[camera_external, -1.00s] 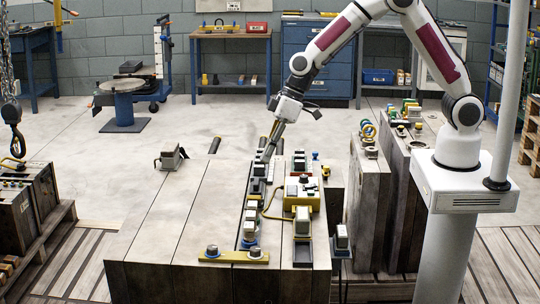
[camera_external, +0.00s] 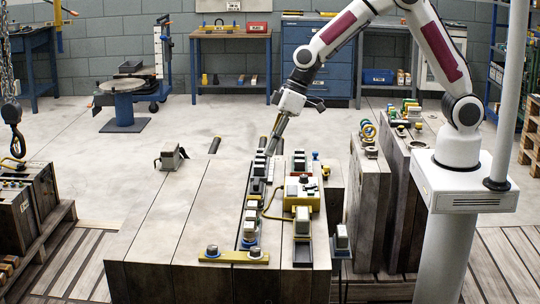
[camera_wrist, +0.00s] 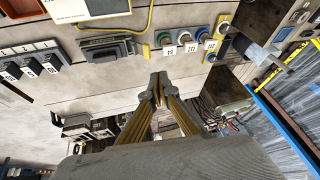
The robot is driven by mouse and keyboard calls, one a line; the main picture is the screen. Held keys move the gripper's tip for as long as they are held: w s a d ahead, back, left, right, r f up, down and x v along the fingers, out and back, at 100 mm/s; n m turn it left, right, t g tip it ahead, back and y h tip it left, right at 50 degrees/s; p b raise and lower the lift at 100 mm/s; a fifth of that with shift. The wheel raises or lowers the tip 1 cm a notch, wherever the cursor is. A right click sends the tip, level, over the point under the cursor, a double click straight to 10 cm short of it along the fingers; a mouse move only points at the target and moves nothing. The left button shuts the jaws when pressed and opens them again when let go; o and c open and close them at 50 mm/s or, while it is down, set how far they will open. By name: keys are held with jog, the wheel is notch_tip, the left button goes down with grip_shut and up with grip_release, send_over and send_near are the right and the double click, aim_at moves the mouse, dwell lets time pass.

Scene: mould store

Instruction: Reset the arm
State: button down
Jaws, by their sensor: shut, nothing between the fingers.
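My white and maroon arm reaches from its pedestal at the right over the far end of a large mould block (camera_external: 165,215). My gripper (camera_external: 268,152) points down and to the left there, close to a row of grey parts on the block. In the wrist view my gripper (camera_wrist: 158,88) shows its two yellow-sided fingers with their tips together and nothing between them. Whether the tips touch the block cannot be told.
A yellow and white control box (camera_external: 302,192) stands on the block. A grey clamp (camera_external: 171,157) sits at the block's far left. Upright moulds (camera_external: 370,205) stand to the right. The block's left top is clear.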

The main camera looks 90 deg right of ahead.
jog(key=shift+s, duration=0.1)
jog(key=s+m+g, duration=0.1)
jog(key=s+g, duration=0.1)
jog(key=s, duration=0.7)
jog(key=s+d+r+t+h, duration=0.1)
jog(key=s+d+r, duration=0.1)
jog(key=s+r, duration=0.3)
jog(key=s+d+r+t+h, duration=0.1)
jog(key=s+d+r, duration=0.2)
jog(key=s, duration=0.9)
jog(key=s+d+r+t, duration=0.1)
jog(key=s+d+r, duration=0.2)
jog(key=s+r, duration=0.5)
jog(key=shift+s+d+m+h, duration=0.15)
jog(key=shift+s+m+h, duration=0.25)
jog(key=shift+s, duration=0.2)
jog(key=shift+f, duration=0.1)
dwell(1.3)
